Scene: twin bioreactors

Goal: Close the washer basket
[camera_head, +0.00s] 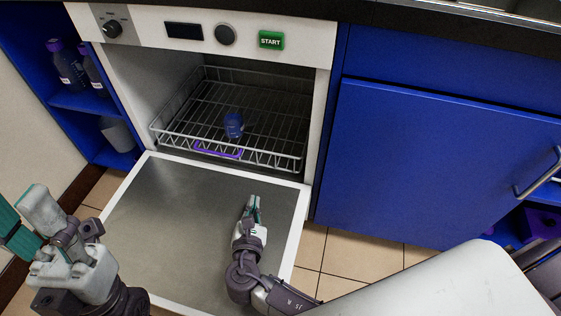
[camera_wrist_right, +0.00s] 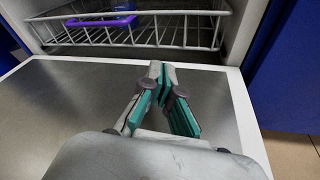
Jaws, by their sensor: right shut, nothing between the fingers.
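The washer basket (camera_head: 270,158) is a white wire rack inside the open washer, with a purple handle (camera_head: 218,150) on its front edge. A small blue item (camera_head: 233,125) stands in it. The basket front also shows at the top of the right wrist view (camera_wrist_right: 190,28), with the purple handle (camera_wrist_right: 101,21) left of centre. My right gripper (camera_head: 253,202) is shut and empty above the lowered door, in front of the basket and apart from it. In the right wrist view its fingertips (camera_wrist_right: 161,68) meet. My left gripper (camera_head: 45,205) is at the lower left; its jaw state is unclear.
The washer door (camera_head: 170,215) is folded down flat in front of the opening. The green START button (camera_head: 271,40) is on the panel above. A blue cabinet (camera_head: 430,160) stands to the right, and shelves with bottles (camera_head: 68,65) to the left.

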